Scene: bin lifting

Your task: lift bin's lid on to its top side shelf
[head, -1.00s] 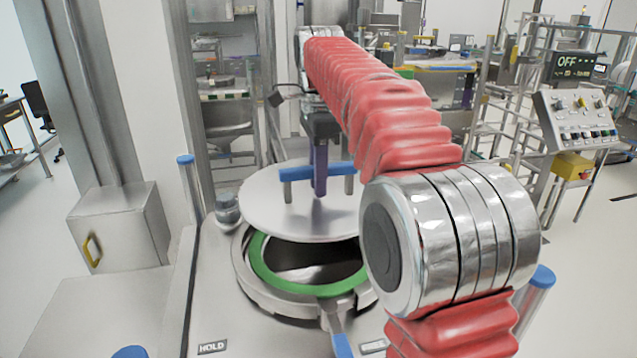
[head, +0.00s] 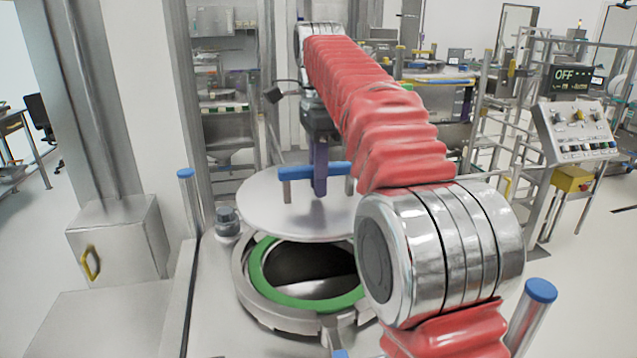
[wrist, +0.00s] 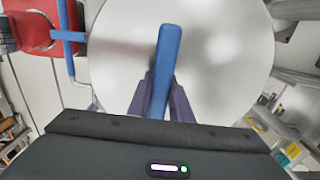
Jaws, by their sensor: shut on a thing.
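The bin's lid (head: 275,212) is a round grey metal disc with a blue bar handle (head: 300,172) on two posts. My gripper (head: 319,182) is shut on the handle from above, its purple fingers around the bar. The lid is held in the air above the round bin opening (head: 290,268), which has a green ring (head: 305,303) and a dark inside. In the wrist view the blue handle (wrist: 168,60) runs between my fingers, with the lid (wrist: 225,60) spread below. My arm hides the right part of the lid and opening. I cannot pick out the top side shelf for certain.
A grey knob (head: 227,222) stands just left of the opening. Blue-capped posts (head: 187,173) and (head: 541,291) stand at left and right. A metal box with a yellow handle (head: 92,262) is at the left. A control panel (head: 580,131) stands at the right.

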